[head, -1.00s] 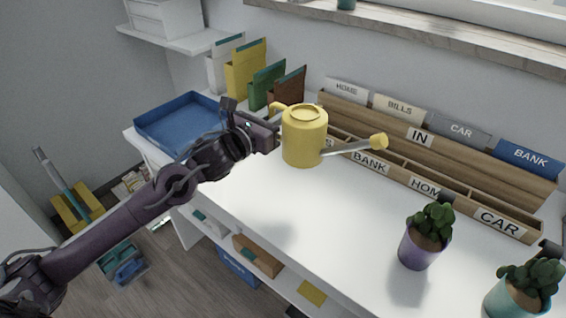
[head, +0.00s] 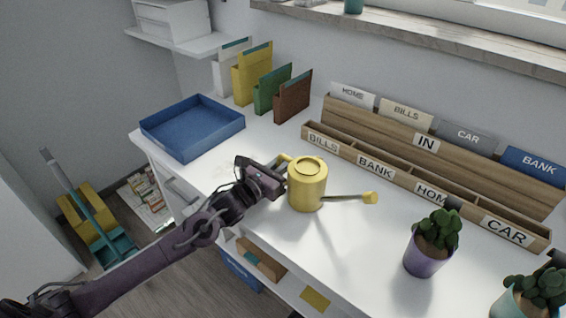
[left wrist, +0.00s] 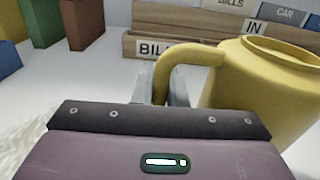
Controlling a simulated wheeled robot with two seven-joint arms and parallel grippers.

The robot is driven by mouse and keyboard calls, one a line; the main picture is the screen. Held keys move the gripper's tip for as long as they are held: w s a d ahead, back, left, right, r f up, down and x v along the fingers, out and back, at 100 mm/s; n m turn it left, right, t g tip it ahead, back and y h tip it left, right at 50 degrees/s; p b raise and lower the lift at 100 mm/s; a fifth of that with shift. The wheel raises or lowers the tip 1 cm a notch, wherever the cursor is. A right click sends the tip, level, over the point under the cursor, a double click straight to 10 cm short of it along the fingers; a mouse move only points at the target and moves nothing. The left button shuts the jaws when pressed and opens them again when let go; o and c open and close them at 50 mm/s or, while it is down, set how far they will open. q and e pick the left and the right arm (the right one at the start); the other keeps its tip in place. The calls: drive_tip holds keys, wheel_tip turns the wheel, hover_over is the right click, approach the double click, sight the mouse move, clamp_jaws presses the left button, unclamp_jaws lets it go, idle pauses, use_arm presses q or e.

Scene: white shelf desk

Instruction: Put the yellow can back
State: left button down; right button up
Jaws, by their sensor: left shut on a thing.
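The yellow can (head: 307,188) is a watering can with a long thin spout pointing right. It is upright at the middle of the white desk; whether its base touches the top is hard to tell. My left gripper (head: 280,174) comes in from the left and is shut on the can's handle. In the left wrist view the yellow can (left wrist: 265,85) fills the right side, and its curved handle runs down between the fingers of my left gripper (left wrist: 165,92), which are mostly hidden behind the wrist.
A wooden letter organizer (head: 385,128) lines the back of the desk. A blue tray (head: 192,128) and several upright file holders (head: 293,97) stand at the left. A purple-potted plant (head: 427,258) and a teal-potted plant (head: 520,300) stand at the right. The desk (head: 370,265) is bare in front.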

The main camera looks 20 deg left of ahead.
use_arm(q)
drive_tip(key=c, duration=1.5)
unclamp_jaws()
drive_tip(key=shift+o, duration=0.2)
